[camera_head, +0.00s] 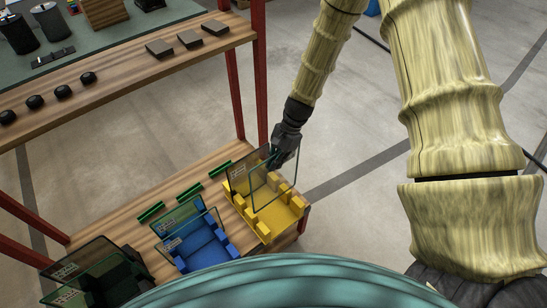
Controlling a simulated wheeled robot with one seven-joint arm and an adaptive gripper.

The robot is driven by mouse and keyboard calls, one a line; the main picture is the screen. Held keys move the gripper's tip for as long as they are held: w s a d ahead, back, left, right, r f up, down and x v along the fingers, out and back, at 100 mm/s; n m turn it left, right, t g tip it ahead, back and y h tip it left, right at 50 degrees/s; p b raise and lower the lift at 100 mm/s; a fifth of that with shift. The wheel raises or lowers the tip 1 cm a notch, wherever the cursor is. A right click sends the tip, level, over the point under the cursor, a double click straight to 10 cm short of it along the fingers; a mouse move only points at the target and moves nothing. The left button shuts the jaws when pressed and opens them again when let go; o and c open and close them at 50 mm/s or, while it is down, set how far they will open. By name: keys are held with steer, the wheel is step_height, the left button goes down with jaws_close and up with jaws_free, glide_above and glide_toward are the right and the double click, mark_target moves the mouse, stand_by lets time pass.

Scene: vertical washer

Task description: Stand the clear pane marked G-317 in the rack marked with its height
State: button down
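My gripper (276,161) reaches down to the top edge of a clear pane (276,189) and appears closed on it. This pane is upright, slightly tilted, over the yellow rack (286,218); I cannot tell whether its lower edge is seated in a slot. No G-317 mark is readable on it. A tinted, labelled pane (240,168) stands behind it in the yellow rack. The blue rack (203,252) holds labelled panes, one at its back (181,213). The dark rack (121,281) at lower left also has labelled panes (84,260). Rack height marks are not readable.
The racks stand on a low wooden shelf (147,232) with several green strips (190,193). An upper bench (115,75) carries dark blocks (190,38), black knobs (61,92) and cylinders. A red post (259,75) stands close left of my arm. Floor to the right is open.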

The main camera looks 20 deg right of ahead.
mark_target(285, 164)
steer(key=shift+a+f+b, duration=0.1)
steer(key=shift+f+b, duration=4.4)
steer(key=shift+f, duration=3.1)
steer(key=shift+f+b, duration=0.35)
steer(key=shift+f, duration=0.35)
steer(key=c, duration=1.6)
jaws_free()
steer(key=shift+o, duration=0.2)
steer(key=v, duration=1.2)
steer(key=shift+r, duration=0.2)
